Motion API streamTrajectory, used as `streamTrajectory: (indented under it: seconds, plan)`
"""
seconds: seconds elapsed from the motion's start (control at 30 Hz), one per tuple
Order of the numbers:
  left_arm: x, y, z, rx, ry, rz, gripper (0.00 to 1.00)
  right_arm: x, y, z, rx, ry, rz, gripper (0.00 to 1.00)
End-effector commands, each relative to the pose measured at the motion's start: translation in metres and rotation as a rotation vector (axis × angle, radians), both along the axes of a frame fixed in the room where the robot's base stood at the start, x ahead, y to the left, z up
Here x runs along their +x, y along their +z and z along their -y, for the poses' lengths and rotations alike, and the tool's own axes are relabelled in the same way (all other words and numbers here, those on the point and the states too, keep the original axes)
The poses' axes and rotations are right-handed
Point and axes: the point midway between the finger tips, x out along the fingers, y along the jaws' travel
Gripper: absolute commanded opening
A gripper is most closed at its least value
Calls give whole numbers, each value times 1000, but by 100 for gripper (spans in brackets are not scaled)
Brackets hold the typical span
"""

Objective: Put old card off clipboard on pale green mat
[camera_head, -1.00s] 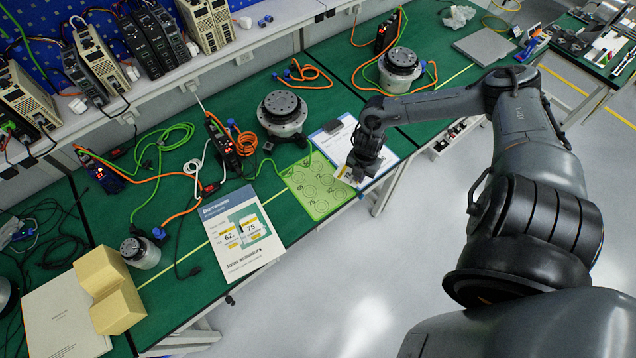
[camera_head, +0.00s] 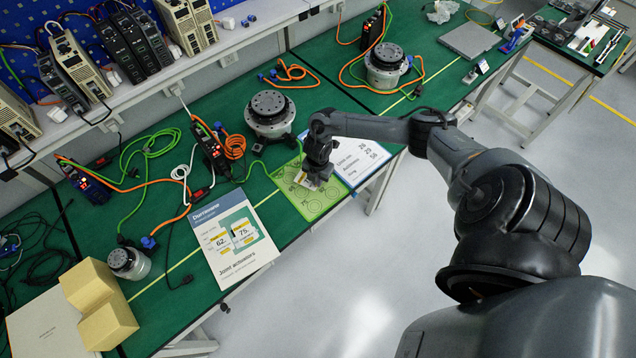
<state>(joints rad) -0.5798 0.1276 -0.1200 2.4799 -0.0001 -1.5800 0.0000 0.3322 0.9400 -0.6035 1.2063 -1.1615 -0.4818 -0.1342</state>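The pale green mat (camera_head: 317,207) with printed circles and numbers lies on the green bench top near its front edge. The clipboard (camera_head: 378,172) lies beside it on the right, with a white printed sheet showing. My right gripper (camera_head: 319,178) points down over the upper right part of the mat. A small pale card (camera_head: 306,182) shows at its fingertips, partly hidden by the fingers. The gripper appears shut on it; whether the card touches the mat cannot be told. My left gripper is out of view.
A round actuator (camera_head: 270,113) stands just behind the mat, and another (camera_head: 386,66) stands farther right. A printed Dennmore board (camera_head: 232,238) lies to the left. Cables and yellow blocks (camera_head: 99,300) take up the bench's left part.

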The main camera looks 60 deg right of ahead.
Motion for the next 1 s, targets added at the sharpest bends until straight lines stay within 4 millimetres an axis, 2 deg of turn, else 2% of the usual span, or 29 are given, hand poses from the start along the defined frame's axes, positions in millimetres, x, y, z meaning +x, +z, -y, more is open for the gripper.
streamTrajectory:
  seconds: [0.03,0.17,0.63,0.7,0.8,1.0]
  plan:
    - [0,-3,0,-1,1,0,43,0,-9,-1,1,-2,-2,0]
    - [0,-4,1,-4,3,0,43,0,-20,0,1,-1,-1,0]
    - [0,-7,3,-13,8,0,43,0,-27,0,0,0,0,0]
    - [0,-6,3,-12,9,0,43,0,-25,0,0,0,0,14]
    - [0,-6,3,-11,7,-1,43,0,-25,0,0,0,0,28]
    - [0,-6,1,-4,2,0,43,0,-25,0,0,0,0,28]
